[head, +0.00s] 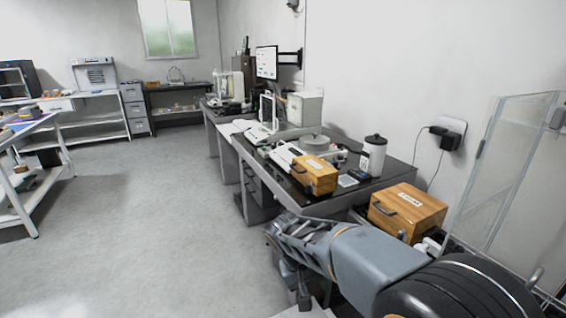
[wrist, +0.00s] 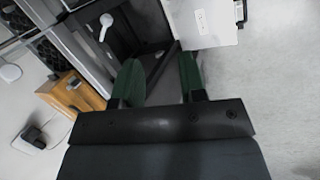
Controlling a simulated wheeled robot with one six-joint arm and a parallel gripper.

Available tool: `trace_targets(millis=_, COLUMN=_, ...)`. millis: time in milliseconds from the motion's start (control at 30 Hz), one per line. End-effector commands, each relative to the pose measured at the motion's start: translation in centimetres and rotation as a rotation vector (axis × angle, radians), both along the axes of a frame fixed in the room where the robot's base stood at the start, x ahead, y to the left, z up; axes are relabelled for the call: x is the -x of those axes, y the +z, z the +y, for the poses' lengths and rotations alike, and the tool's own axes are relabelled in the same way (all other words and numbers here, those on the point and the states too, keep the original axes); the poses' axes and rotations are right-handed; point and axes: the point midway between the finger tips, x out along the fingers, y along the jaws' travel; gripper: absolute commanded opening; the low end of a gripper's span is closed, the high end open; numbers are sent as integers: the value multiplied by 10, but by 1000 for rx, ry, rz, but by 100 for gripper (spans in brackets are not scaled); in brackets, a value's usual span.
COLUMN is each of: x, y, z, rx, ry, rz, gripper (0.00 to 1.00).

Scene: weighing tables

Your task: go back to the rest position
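My gripper (wrist: 160,76) shows in the wrist view with two green-padded fingers apart and nothing between them. Beyond the fingers are a dark table frame and a white box-like thing (wrist: 203,20). In the head view my arm reaches left from the lower right, low in front of the weighing table (head: 395,172). My fingertips cannot be made out clearly there.
Two wooden boxes (head: 315,175) (head: 408,210), a white lidded canister (head: 373,157) and a scale (head: 290,153) are close to my arm. A glass panel (head: 500,170) stands at the right. The floor (head: 130,215) at left is clear.

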Motion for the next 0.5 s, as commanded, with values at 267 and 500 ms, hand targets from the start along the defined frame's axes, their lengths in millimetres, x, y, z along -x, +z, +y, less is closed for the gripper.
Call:
trace_targets(millis=267, x=62, y=140, z=-69, rx=-302, ry=-92, rz=-187, gripper=38)
trace_targets(millis=500, x=92, y=179, z=-89, rx=-403, ry=-122, rz=-332, gripper=38)
